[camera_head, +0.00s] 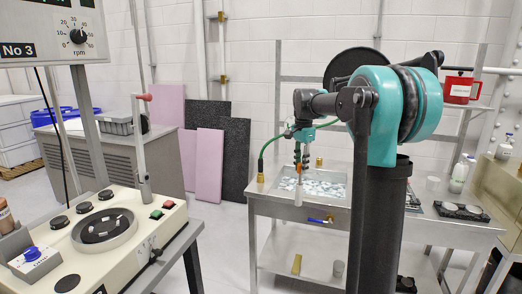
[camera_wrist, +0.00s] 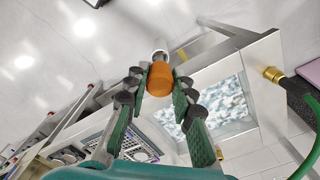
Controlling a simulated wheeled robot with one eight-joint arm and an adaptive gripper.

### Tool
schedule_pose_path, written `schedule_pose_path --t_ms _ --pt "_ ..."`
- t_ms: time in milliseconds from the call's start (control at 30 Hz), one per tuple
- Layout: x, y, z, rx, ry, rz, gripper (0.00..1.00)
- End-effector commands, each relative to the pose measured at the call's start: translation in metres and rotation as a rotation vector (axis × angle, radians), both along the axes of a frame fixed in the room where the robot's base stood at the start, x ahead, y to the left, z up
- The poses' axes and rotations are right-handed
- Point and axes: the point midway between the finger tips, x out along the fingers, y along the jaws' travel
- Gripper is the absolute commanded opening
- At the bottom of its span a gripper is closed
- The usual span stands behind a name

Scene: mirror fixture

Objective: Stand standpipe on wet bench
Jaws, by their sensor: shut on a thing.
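The standpipe appears to be the short piece with an orange end (camera_wrist: 160,84) and a white far part in the wrist view. My gripper (camera_wrist: 160,78) is shut on its orange end, with one green-padded finger on each side. In the head view my gripper (camera_head: 300,165) points down over the wet bench (camera_head: 270,207), a steel table with a sunken basin of rippled water or pebbles. The standpipe (camera_head: 299,190) hangs below the fingers, roughly upright, near the basin's front left. I cannot tell whether its lower end touches the bench.
A green hose with a brass end (camera_head: 260,179) stands at the bench's left edge. A brass fitting (camera_head: 319,162) is behind the basin. A blue-handled valve (camera_head: 318,221) sticks out in front. A cream machine (camera_head: 95,240) is at left. The floor between is clear.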

Motion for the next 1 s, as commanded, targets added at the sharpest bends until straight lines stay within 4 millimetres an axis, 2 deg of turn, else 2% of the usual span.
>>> schedule_pose_path --t_ms 367,567,767,1000 --pt "0.011 -0.005 -0.052 0.0 0.0 0.142 0.0" --pt "0.015 -0.01 -0.095 -0.001 0.0 0.267 0.0" --pt "0.012 -0.018 -0.165 -0.001 0.0 0.474 0.0" --pt "-0.008 -0.028 -0.251 -0.001 0.0 0.753 0.0"
